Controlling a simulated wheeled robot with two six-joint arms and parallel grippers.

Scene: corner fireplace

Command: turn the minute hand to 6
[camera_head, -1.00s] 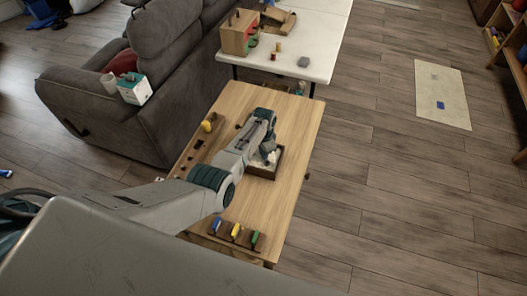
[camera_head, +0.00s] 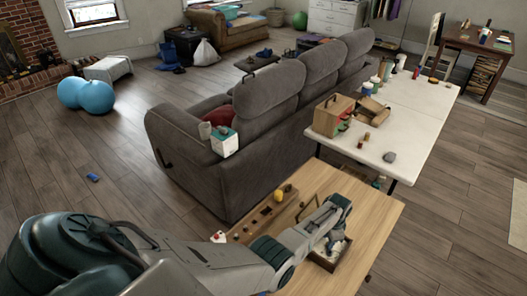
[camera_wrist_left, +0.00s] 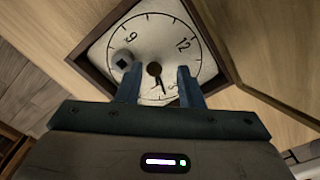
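The clock (camera_wrist_left: 158,30) is a white round dial in a dark square wooden frame, with black numerals. In the left wrist view 12 is at the upper right and 9 at the upper left. A grey round peg with a dark square top (camera_wrist_left: 124,62) stands on the dial left of centre. My left gripper (camera_wrist_left: 158,80) is open over the dial, its fingers apart and nothing clearly held. The lower dial is hidden by the gripper. The right gripper is out of view.
The clock lies on a light wooden table (camera_head: 378,212). A strip of small pieces (camera_head: 262,215) lies to its left. A grey sofa (camera_head: 205,170) stands beside the wooden table.

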